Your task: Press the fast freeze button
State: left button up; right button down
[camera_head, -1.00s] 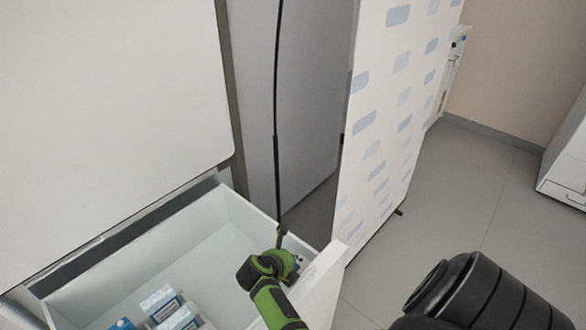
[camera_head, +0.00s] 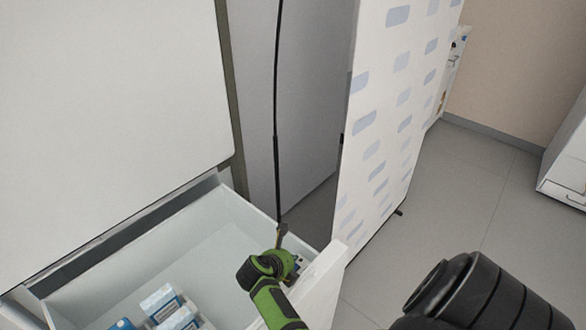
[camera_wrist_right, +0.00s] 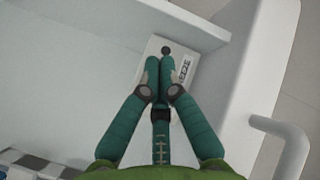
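A small light control panel (camera_wrist_right: 183,68) with a dark round knob or button (camera_wrist_right: 166,50) and a printed label sits in the corner of the open white drawer in the right wrist view. I cannot read the label as fast freeze. My right gripper (camera_wrist_right: 159,64) is shut and empty, its two teal fingers together. Its tips lie over the panel, just below the dark round part; I cannot tell whether they touch. In the head view a green part of my right arm (camera_head: 268,270) is at the drawer's right corner and hides most of the panel. My left gripper is not in view.
The white drawer (camera_head: 215,235) is pulled out of a white cabinet (camera_head: 110,110) and holds several blue-white boxes (camera_head: 163,301). A patterned white panel (camera_head: 385,110) stands behind it. A curved handle (camera_wrist_right: 285,135) is on the drawer's outer side. Grey floor is open to the right.

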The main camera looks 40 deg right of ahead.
jog(key=shift+f, duration=0.1)
jog(key=shift+f+b, duration=0.3)
jog(key=shift+f, duration=0.05)
